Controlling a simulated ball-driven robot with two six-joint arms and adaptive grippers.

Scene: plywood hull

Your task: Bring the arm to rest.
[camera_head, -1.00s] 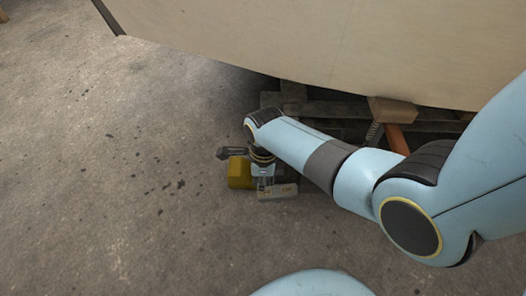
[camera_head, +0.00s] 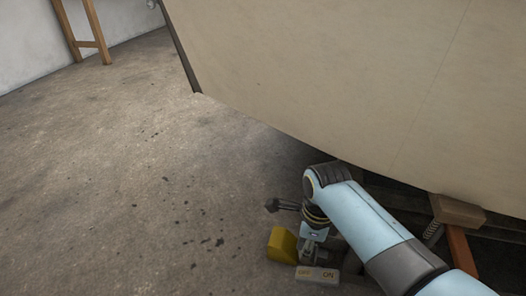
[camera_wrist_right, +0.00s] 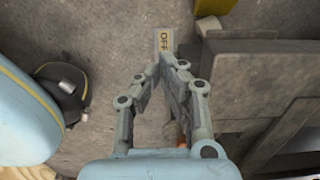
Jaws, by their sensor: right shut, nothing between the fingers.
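My right arm reaches down in from the right in the head view, with its gripper (camera_head: 309,254) low near the floor beside a yellow block. The gripper is shut and empty. The right wrist view shows its two fingers (camera_wrist_right: 168,60) drawn together at the tips, pointing toward a small grey box marked OFF (camera_wrist_right: 163,40). That grey box (camera_head: 318,275) shows just below the gripper in the head view; I cannot tell whether they touch. My left gripper is not in view.
The yellow block (camera_head: 283,245) sits on the concrete floor (camera_head: 120,190). A large plywood hull (camera_head: 340,80) hangs over the arm. A wooden support (camera_head: 458,212) stands under it at right. A wooden trestle (camera_head: 88,35) is far left. The floor at left is open.

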